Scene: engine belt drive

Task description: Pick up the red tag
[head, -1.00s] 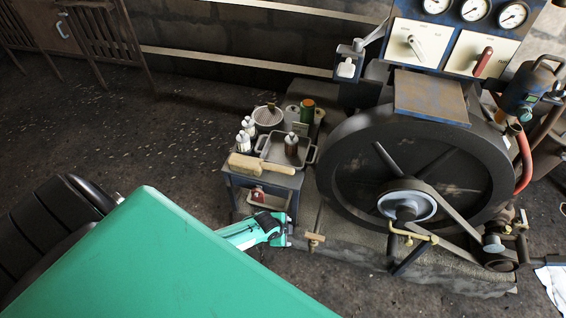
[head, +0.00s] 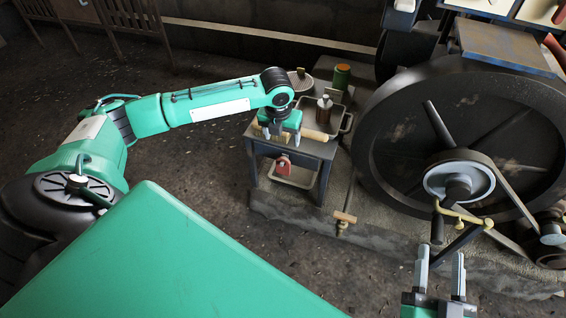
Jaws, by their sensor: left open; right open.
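The red tag (head: 283,163) shows below the top of the small grey stand (head: 318,152), at its front opening above a lower tray. It is small, and what it rests on or hangs from is hard to tell. My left gripper (head: 282,143) is over the front edge of the stand's top, fingers pointing down, above the tag in the picture. It is open, and a pale wooden-handled thing (head: 315,135) lies partly hidden behind it. My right gripper (head: 440,253) is at the bottom right, open and empty, fingers pointing up in the picture, away from the tag.
A metal pan (head: 338,118) with a brown bottle (head: 324,110) and a green can (head: 342,76) are behind my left gripper. The large flywheel (head: 390,150) and belt drive stand to the right. The floor left of the stand is clear.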

